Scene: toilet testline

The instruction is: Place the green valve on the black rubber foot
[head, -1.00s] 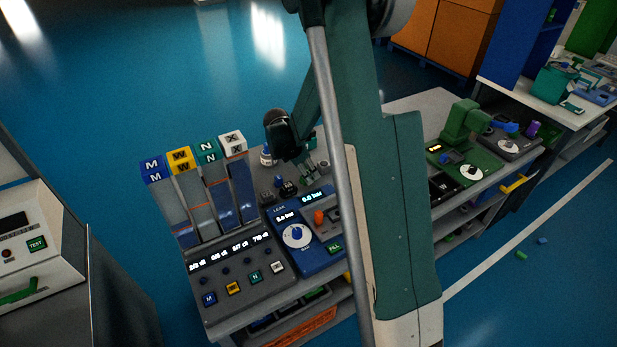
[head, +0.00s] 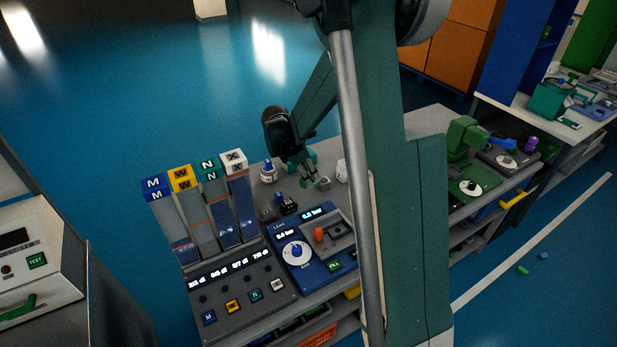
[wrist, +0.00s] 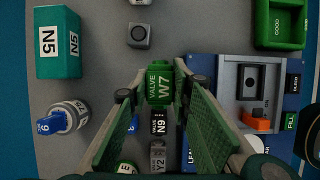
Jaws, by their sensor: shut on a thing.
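The green valve (wrist: 160,84), labelled VALVE W7, sits between the fingertips of my gripper (wrist: 160,92) in the wrist view. The jaws are shut on it. In the head view my gripper (head: 312,182) is above the grey bench, behind the blue leak tester (head: 312,262). The tester's grey fixture holds a black square pad (wrist: 251,79), right of the valve in the wrist view. I cannot tell whether this pad is the black rubber foot.
A black valve N9 (wrist: 159,122) and a grey Y2 piece (wrist: 157,153) stand below the held valve in the wrist view. A teal N5 box (wrist: 58,42), a blue-capped bottle (wrist: 66,118), a grey block (wrist: 139,36) and a green GOOD tray (wrist: 281,25) stand around.

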